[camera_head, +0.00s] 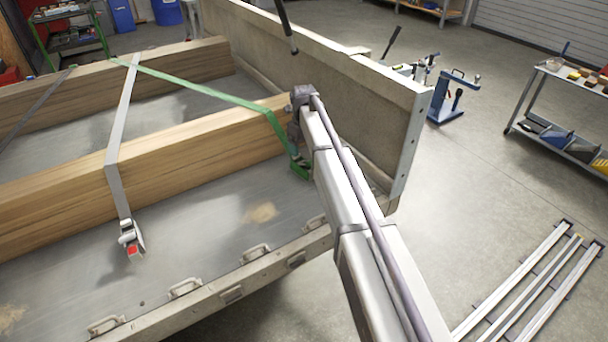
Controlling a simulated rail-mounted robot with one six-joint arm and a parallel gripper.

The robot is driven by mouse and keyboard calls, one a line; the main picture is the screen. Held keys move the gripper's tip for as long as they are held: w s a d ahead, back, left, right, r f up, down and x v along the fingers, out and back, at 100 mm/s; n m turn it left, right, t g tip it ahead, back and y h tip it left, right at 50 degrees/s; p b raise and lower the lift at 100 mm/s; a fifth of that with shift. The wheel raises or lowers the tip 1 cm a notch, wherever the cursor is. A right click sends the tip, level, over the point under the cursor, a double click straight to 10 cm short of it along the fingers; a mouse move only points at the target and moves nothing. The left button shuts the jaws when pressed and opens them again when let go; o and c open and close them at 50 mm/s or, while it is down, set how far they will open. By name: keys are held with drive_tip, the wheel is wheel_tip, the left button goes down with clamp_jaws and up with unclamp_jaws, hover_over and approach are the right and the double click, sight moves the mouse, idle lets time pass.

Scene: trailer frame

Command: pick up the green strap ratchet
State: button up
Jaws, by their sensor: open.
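The green strap ratchet (300,168) sits low on the trailer bed at the near end of the front timber beam, in the middle of the camera_head view. My arm partly covers its right side. The green strap (200,88) runs from it up over both beams to the upper left. My gripper (295,146) points down at the end of my arm, close above the ratchet. Its jaws are open, small and dark in the picture. I cannot tell whether they touch the ratchet or the strap.
A grey strap with a red-marked ratchet (131,241) lies to the left. The tall trailer side wall (345,100) rises behind and right of my gripper. Metal handles (255,253) line the near bed edge. The bed between is mostly clear.

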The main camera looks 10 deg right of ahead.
drive_tip(key=f+b, duration=0.3)
drive_tip(key=f, duration=0.1)
drive_tip(key=f+b, duration=0.3)
drive_tip(key=f, duration=0.1)
drive_tip(key=shift+w+d+f, duration=0.1)
drive_tip(key=shift+w+d, duration=0.05)
drive_tip(key=shift+w, duration=0.05)
drive_tip(key=shift+r, duration=0.2)
drive_tip(key=c, duration=1.2)
wheel_tip(320, 180, up, 10)
drive_tip(key=p, duration=1)
